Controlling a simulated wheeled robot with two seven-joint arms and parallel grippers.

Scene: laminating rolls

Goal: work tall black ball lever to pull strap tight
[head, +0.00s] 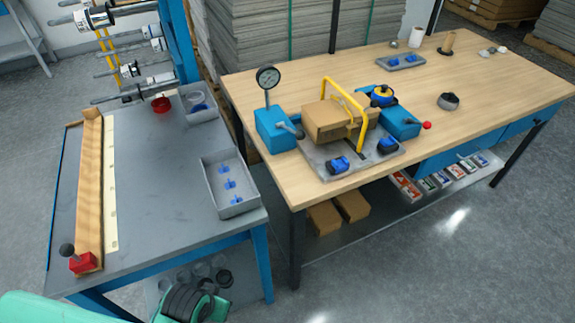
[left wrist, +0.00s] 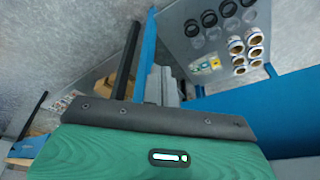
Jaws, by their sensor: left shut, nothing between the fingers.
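A yellow arch (head: 345,95) spans a cardboard box (head: 327,118) on a grey plate. On the lower left bench, a black ball (head: 67,250) stands on a red block (head: 82,263). I cannot tell which is the strap lever. My left gripper (head: 187,303) is shut and empty at the bottom of the head view, apart from all of these. The left wrist view looks down past my green arm part. My right gripper is not visible.
A grey tray (head: 229,184) with blue clips sits on the lower bench. A blue unit with a red ball knob (head: 427,125) is right of the box. In the left wrist view, jars and rolls (left wrist: 238,50) lie on the lower shelf.

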